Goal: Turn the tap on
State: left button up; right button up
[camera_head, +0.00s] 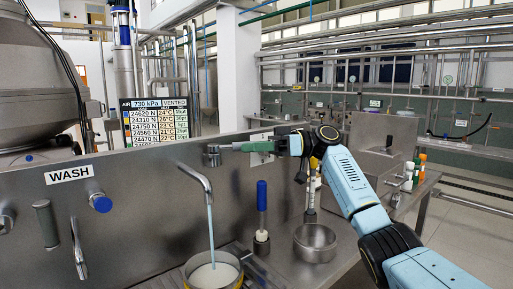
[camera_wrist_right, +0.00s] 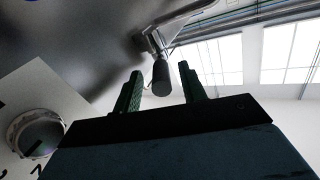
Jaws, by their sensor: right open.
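The tap's chrome spout (camera_head: 197,178) stands out from the steel back panel, and a thin pale stream (camera_head: 211,235) falls from it into a round steel vessel (camera_head: 190,262) holding whitish liquid. To the right of the spout, a grey valve body (camera_head: 212,155) with a lever (camera_head: 232,147) sits at the panel's top. My right gripper (camera_head: 255,147), with green fingers, is at the lever's right end. In the right wrist view the open fingers (camera_wrist_right: 161,85) are on either side of the lever's dark grip (camera_wrist_right: 161,77); contact cannot be told. My left gripper is not in view.
A blue-handled tool (camera_head: 262,205) stands upright near an empty steel bowl (camera_head: 315,243) on the counter. At left are a WASH label (camera_head: 69,175), a blue knob (camera_head: 101,202) and another spout (camera_head: 78,250). A readout board (camera_head: 155,122) stands behind the panel.

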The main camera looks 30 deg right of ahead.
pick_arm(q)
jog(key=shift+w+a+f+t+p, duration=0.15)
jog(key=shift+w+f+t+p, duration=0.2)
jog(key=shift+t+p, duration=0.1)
pick_arm(e)
jog(key=v, duration=1.4)
jog(key=shift+f, duration=0.4)
jog(key=shift+s+d, duration=0.1)
